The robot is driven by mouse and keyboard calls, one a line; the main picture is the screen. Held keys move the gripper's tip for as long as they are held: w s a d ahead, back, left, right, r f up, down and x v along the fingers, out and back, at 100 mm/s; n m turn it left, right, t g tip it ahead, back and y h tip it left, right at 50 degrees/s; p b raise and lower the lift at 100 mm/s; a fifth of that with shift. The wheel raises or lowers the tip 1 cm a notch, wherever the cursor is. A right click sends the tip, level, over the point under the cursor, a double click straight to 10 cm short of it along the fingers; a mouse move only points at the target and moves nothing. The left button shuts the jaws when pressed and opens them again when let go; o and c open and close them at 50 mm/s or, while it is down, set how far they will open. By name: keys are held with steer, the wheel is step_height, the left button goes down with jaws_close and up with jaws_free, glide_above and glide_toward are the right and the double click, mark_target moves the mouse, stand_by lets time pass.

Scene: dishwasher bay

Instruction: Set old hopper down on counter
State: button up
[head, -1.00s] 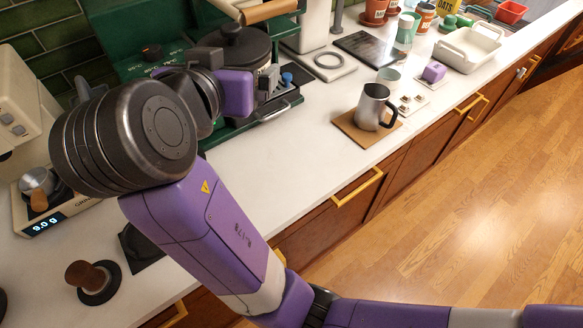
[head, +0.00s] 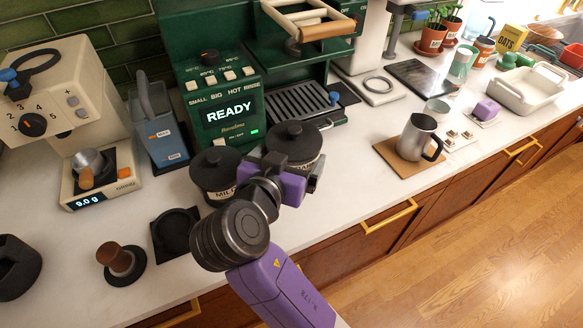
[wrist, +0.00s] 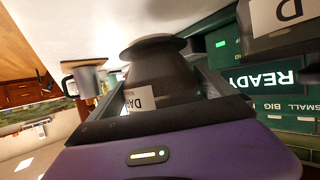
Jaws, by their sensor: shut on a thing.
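My gripper (head: 300,178) is shut on a dark round hopper with a knobbed lid (head: 294,146). In the wrist view the same hopper (wrist: 155,72) sits between the two fingers (wrist: 160,100), with a pale label partly in sight. It is near the front of the white counter (head: 345,190), before the green coffee machine. My wrist covers its lower part, so I cannot tell whether it touches the counter. A similar hopper labelled MILD (head: 214,172) stands just left of it, and part of that one shows in the wrist view (wrist: 282,28).
The cream grinder (head: 62,95) and a blue-grey bin (head: 160,130) stand at the left. The green machine (head: 215,90) is behind the hoppers. A tamper (head: 121,262) and black mat (head: 176,232) lie front left. A steel mug (head: 419,138) stands right; counter between is clear.

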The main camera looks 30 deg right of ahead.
steer(key=shift+f, duration=2.05)
steer(key=shift+f, duration=0.2)
steer(key=o, duration=1.7)
steer(key=shift+r, duration=0.1)
steer(key=shift+a+r, duration=0.1)
steer(key=shift+r, duration=0.05)
steer(key=b+v, duration=0.1)
steer(key=v, duration=1.1)
